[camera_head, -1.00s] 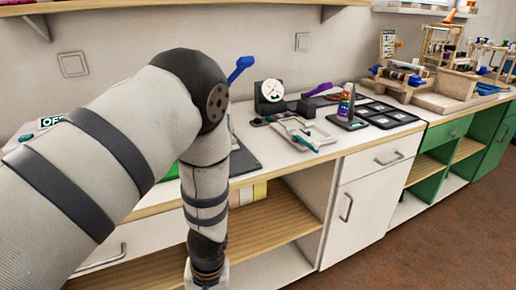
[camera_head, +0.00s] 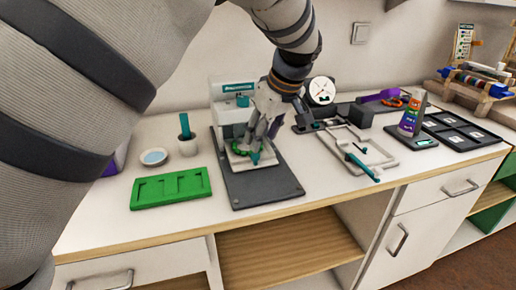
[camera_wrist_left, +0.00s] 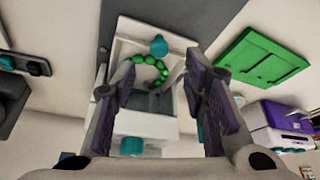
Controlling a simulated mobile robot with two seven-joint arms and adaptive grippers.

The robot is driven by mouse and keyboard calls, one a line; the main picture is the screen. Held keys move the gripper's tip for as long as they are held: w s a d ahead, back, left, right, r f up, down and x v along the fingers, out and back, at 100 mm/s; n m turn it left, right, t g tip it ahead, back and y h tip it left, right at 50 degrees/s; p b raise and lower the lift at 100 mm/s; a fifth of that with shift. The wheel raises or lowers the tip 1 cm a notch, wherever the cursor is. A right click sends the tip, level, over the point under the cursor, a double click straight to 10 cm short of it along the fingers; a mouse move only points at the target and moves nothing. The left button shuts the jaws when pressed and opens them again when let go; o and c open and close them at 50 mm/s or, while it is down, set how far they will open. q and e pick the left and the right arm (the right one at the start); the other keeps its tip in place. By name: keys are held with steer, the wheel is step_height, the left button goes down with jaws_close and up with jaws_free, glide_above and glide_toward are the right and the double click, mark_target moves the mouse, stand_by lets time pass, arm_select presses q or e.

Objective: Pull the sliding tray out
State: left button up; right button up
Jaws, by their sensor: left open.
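The white sliding tray (camera_head: 237,163) sits on a dark base plate (camera_head: 262,188) in front of a white machine (camera_head: 229,112). A teal knob (camera_wrist_left: 158,45) stands at the tray's front edge in the left wrist view. My left gripper (camera_head: 257,138) points down over the tray, its fingers open. In the left wrist view its two purple-padded fingers (camera_wrist_left: 160,78) are apart on either side of the beads, with nothing between their pads. Finger contact with the tray cannot be told. My right gripper is out of view.
A grey frame with a teal bar (camera_head: 358,162), a dial gauge (camera_head: 321,90) and a bottle (camera_head: 411,115) stand to the right. The front counter strip is clear.

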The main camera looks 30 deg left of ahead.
mark_target(255, 155)
arm_select(q)
steer(key=x, duration=0.6)
steer(key=shift+w+f, duration=0.1)
steer(key=shift+f, duration=0.05)
jaws_close()
